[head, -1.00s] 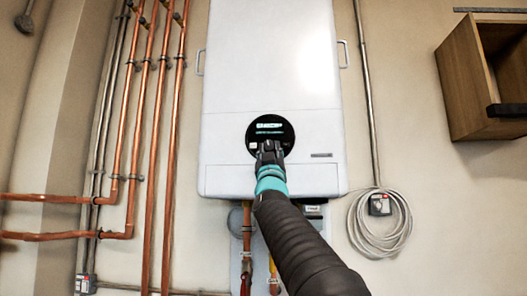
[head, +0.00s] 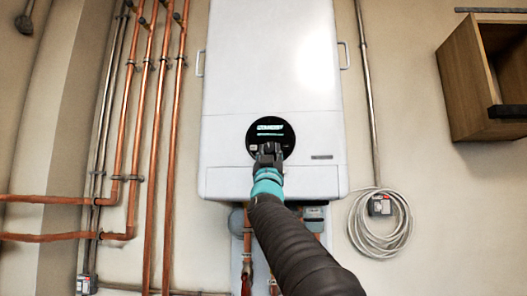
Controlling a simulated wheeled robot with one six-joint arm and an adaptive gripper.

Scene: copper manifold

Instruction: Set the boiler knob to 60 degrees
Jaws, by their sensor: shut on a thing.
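The white boiler (head: 270,60) hangs on the wall in the middle of the head view. Its round black control panel (head: 262,128) shows lit green-white marks that are too small to read. My gripper (head: 269,152) is at the lower part of this panel, reaching up from below. It is shut on the boiler knob, which the gripper and arm hide. The knob's angle cannot be seen.
Copper pipes (head: 164,150) run up the wall at the left. A coiled grey cable (head: 380,240) hangs at the lower right, and an open wooden cabinet (head: 465,80) is at the upper right. Pipes and fittings sit below the boiler.

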